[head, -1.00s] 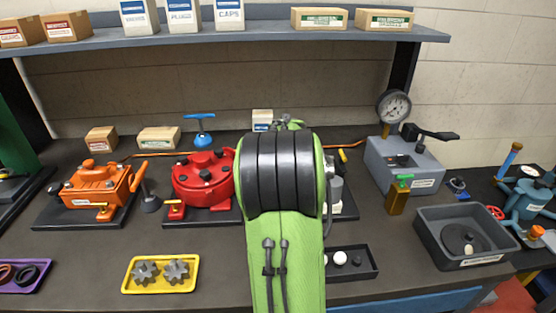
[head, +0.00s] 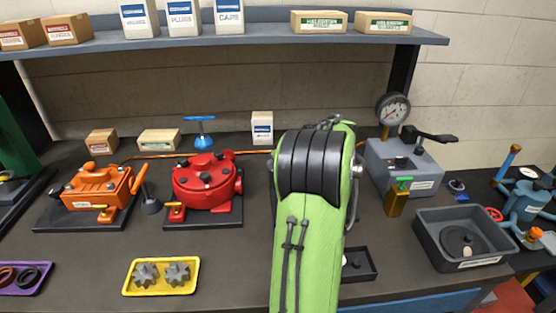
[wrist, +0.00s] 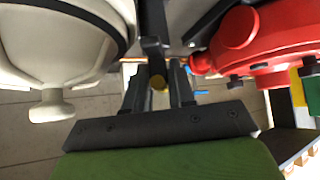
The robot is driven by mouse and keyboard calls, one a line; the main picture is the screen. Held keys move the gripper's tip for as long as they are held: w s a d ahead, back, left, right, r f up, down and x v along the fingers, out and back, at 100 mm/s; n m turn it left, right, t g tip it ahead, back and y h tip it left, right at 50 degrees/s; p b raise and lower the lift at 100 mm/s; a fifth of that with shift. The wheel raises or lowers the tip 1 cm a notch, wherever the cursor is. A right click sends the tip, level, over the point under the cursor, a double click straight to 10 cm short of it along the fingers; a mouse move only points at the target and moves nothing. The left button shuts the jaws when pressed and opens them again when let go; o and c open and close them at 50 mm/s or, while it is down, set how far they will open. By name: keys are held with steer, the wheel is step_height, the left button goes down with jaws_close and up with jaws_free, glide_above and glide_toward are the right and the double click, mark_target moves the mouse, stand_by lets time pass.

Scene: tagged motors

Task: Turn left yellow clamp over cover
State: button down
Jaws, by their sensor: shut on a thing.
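My gripper (wrist: 158,80) shows in the wrist view, with its two dark fingers closed around a yellow-ended clamp (wrist: 158,82). A dark bar (wrist: 151,25) runs from the top of that view down to the yellow end. A pale rounded housing (wrist: 60,40) with a knob-like foot fills the left side, next to the fingers. In the head view my green and black arm hides the gripper, the clamp and nearly all of the pale unit. I cannot tell how far the clamp reaches over any cover.
A red motor (head: 205,181) stands left of my arm, and it also shows close on the right in the wrist view (wrist: 265,45). An orange motor (head: 98,190) is farther left. A grey gauge unit (head: 405,165) and grey tray (head: 465,230) stand right. A yellow gear tray (head: 160,277) lies in front.

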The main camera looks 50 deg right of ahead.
steer(key=shift+n+t+y+p, duration=0.3)
steer(key=shift+n+y+p, duration=0.8)
steer(key=shift+n+p, duration=0.25)
steer(key=shift+n, duration=0.25)
steer(key=c, duration=1)
jaws_free()
steer(key=shift+c, duration=0.2)
steer(key=d+p+v, duration=0.1)
steer(key=p+v, duration=0.2)
steer(key=v, duration=1.2)
steer(key=shift+s+a+r+p, duration=0.3)
steer(key=shift+a+p, duration=0.05)
